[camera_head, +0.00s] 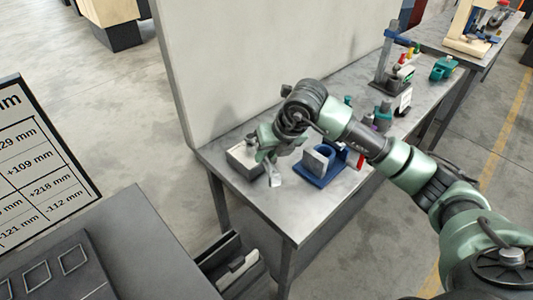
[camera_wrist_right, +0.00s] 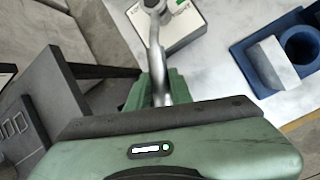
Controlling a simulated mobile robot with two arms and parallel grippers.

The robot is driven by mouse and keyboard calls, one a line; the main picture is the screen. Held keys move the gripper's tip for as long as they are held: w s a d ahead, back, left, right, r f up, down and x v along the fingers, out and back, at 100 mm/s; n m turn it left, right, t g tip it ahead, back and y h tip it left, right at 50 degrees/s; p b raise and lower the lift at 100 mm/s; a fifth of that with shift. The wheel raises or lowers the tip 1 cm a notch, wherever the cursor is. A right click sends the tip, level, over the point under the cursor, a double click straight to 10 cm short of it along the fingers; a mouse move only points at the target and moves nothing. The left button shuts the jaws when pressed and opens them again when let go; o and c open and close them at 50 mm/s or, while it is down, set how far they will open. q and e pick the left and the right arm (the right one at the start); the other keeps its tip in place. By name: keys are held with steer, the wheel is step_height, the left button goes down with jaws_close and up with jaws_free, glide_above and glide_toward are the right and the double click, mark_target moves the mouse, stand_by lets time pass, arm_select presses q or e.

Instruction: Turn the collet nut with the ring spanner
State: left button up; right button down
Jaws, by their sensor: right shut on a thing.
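My right gripper (camera_head: 268,143) is over the near left end of the workbench, shut on the ring spanner. The silver spanner (camera_wrist_right: 157,55) runs up from the jaws in the right wrist view, and its ring end lies at the top edge, over the grey-white block (camera_wrist_right: 188,22). That block also shows in the head view (camera_head: 243,160), left of the gripper. The collet nut is not clearly visible; I cannot tell whether the ring sits around it. My left gripper is not in view.
A blue holder (camera_head: 318,178) with a pale block and a round opening stands right of the gripper; it also shows in the right wrist view (camera_wrist_right: 252,78). Several tools stand farther along the bench. A pale panel (camera_head: 260,60) rises behind. The bench's front corner is clear.

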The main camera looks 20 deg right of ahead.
steer(key=shift+f+b, duration=0.35)
steer(key=shift+f, duration=0.05)
stand_by(0.5)
steer(key=shift+w+d+n+y+b, duration=0.1)
steer(key=shift+d+n+y+b, duration=0.45)
steer(key=shift+d+n, duration=0.55)
steer(key=shift+w+d+n+g+b, duration=0.25)
steer(key=shift+d+n+g+b, duration=0.3)
steer(key=shift+d+n, duration=0.5)
